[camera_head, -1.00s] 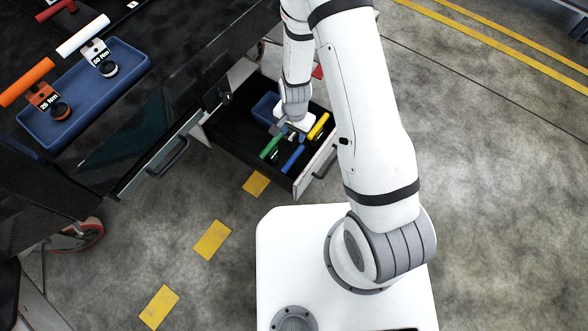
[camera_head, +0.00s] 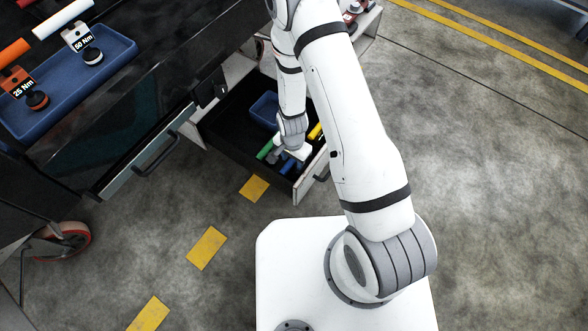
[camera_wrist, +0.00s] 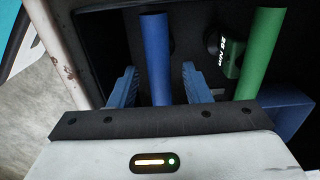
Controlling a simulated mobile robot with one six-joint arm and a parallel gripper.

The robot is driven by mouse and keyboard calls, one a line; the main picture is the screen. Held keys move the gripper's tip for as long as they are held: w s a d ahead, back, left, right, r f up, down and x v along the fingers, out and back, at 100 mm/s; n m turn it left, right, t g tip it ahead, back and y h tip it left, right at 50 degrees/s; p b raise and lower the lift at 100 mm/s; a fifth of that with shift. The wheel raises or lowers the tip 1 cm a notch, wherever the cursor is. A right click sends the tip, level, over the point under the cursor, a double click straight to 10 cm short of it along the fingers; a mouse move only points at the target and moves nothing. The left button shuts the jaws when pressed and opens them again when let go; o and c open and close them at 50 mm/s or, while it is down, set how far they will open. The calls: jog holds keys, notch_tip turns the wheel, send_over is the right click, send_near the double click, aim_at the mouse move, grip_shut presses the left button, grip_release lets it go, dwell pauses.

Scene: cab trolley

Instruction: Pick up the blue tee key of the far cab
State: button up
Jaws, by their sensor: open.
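The blue tee key (camera_head: 288,168) lies in the open drawer near its front, partly hidden by my wrist. In the wrist view its blue handle (camera_wrist: 156,45) runs between the two blue fingers of my gripper (camera_wrist: 159,70). My gripper is open, with a dark gap on each side of the handle. I cannot tell how deep the fingers reach beside it. In the head view my gripper (camera_head: 284,157) is down in the drawer, its fingers mostly hidden.
A green tee key (camera_wrist: 262,50) lies close to the right in the wrist view, beside a 25 Nm label. A yellow handle (camera_head: 315,131) and a blue bin (camera_head: 264,107) are in the drawer (camera_head: 225,130). A trolley-top tray (camera_head: 118,50) holds labelled keys.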

aim_at(293, 173)
notch_tip(293, 173, down, 3)
jog(key=b, duration=0.2)
jog(key=shift+f+b, duration=0.2)
jog(key=shift+b, duration=0.15)
jog(key=shift+r, duration=0.1)
jog(key=shift+c, duration=0.4)
grip_shut()
